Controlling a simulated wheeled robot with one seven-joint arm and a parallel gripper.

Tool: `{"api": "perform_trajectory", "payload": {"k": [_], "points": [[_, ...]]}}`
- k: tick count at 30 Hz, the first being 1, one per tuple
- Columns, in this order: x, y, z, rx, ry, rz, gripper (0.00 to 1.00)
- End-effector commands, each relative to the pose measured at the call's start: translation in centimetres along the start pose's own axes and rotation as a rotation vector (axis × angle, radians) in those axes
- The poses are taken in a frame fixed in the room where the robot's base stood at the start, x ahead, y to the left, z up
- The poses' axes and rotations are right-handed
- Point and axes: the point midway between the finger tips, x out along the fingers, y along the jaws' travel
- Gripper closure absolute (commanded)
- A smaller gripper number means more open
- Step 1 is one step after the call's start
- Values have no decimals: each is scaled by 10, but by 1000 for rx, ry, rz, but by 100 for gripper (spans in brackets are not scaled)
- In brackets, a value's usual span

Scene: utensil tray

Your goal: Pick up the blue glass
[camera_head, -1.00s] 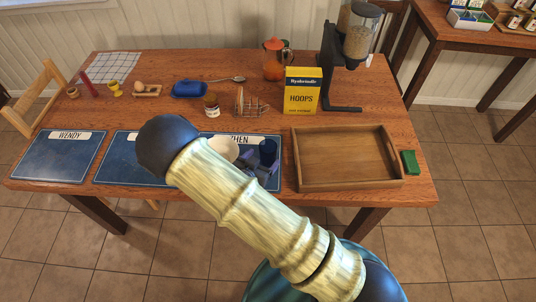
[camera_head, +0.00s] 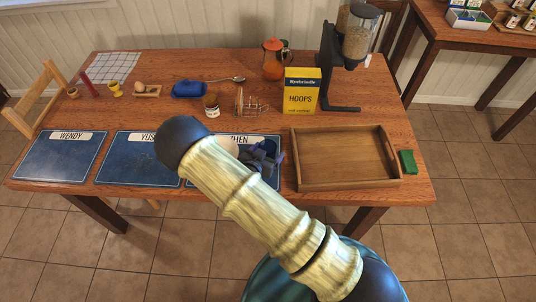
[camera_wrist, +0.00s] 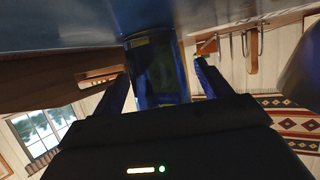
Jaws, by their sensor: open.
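The blue glass (camera_head: 269,146) stands on the right-hand dark blue placemat (camera_head: 235,184), near its right side. In the head view it is small and partly hidden by my dark gripper (camera_head: 262,157). In the wrist view the blue glass (camera_wrist: 157,68) fills the space between the two fingers of my gripper (camera_wrist: 160,82). The fingers are apart, one on each side of the glass, with a small gap visible on the right side. Whether either finger touches it, I cannot tell. My arm hides part of the placemat.
A wooden tray (camera_head: 297,180) lies right of the placemat, with a green block (camera_head: 408,162) beside it. Behind stand a yellow cereal box (camera_head: 300,92), a toast rack (camera_head: 250,104) and a jar (camera_head: 211,105).

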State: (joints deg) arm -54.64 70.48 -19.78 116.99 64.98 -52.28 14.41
Motion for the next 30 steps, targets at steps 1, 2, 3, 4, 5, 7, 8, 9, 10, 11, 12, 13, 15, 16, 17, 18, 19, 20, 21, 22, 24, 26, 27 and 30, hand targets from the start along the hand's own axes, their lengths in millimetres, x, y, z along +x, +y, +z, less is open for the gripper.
{"api": "perform_trajectory", "payload": {"k": [1,2,3,4,5,7,8,9,10,11,12,13,15,16,17,18,19,20,21,22,24,26,27,30], "points": [[0,0,0,0,0,0,23],[0,0,0,0,0,0,23],[0,0,0,0,0,1,23],[0,0,0,0,0,1,23],[0,0,0,0,0,1,23],[0,0,0,0,0,1,23],[0,0,0,0,0,1,23],[0,0,0,0,0,1,23],[0,0,0,0,0,1,23],[0,0,0,0,0,1,25],[0,0,0,0,0,1,33],[0,0,0,0,0,1,39],[0,0,0,0,0,1,53],[0,0,0,0,0,1,59],[0,0,0,0,0,1,65],[0,0,0,0,0,1,72],[0,0,0,0,0,1,75],[0,0,0,1,1,1,75],[0,0,0,1,1,1,75],[0,0,0,1,1,1,75],[0,0,0,1,1,1,75],[0,0,-1,1,1,1,75],[-1,0,-2,1,1,1,75],[-3,0,-7,2,1,1,75]]}}
